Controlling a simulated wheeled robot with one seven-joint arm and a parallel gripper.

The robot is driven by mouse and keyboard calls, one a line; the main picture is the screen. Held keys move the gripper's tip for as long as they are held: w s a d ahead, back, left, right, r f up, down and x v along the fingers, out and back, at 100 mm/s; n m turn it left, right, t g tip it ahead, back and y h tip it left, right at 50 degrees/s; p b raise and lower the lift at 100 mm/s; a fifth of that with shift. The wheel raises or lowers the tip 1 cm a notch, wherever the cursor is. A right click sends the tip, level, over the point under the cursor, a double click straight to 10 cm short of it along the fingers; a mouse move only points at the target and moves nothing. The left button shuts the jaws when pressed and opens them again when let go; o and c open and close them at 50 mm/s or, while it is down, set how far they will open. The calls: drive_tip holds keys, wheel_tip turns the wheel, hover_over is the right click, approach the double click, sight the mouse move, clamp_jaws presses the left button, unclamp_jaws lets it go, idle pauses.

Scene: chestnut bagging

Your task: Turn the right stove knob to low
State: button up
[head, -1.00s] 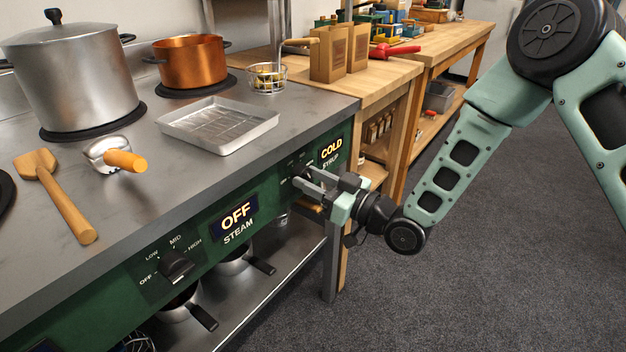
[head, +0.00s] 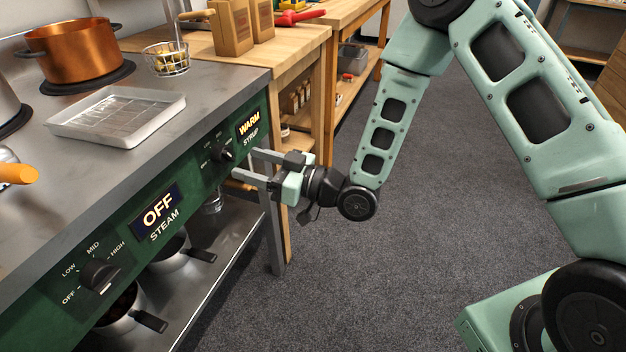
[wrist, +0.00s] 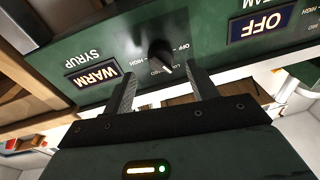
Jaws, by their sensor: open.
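The right stove knob (head: 226,155) is a black knob on the green front panel, below the SYRUP display (head: 249,124), which reads WARM. In the wrist view the knob (wrist: 160,54) appears upside down, with a pale pointer mark; its small labels are hard to read. My gripper (head: 245,163) is open and empty, just in front of the knob and apart from it. In the wrist view its two fingers (wrist: 165,80) stand on either side of the line to the knob.
The left knob (head: 100,275) sits under the STEAM display (head: 160,212), which reads OFF. A metal tray (head: 118,117), a copper pot (head: 75,52) and a wire basket (head: 166,58) stand on the stove top. A wooden bench (head: 300,45) adjoins on the right. Grey floor is clear beyond.

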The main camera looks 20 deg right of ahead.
drive_tip(key=v, duration=1.3)
drive_tip(key=shift+a, duration=0.1)
drive_tip(key=a+f+n+g+h, duration=0.2)
drive_tip(key=a+g+h, duration=0.25)
drive_tip(key=h, duration=0.35)
drive_tip(key=s+d+r+m+g+h, duration=0.25)
drive_tip(key=s+r+h, duration=0.2)
drive_tip(key=s, duration=0.55)
drive_tip(key=s+d+r+m+g+h, duration=0.1)
drive_tip(key=s+r+m+g+h, duration=0.25)
drive_tip(key=s, duration=0.75)
wheel_tip(320, 180, up, 22)
drive_tip(key=n+p, duration=0.1)
drive_tip(key=p, duration=2)
drive_tip(key=shift+w+d+y, duration=0.15)
drive_tip(key=shift+d+y, duration=0.05)
drive_tip(key=shift+y, duration=0.1)
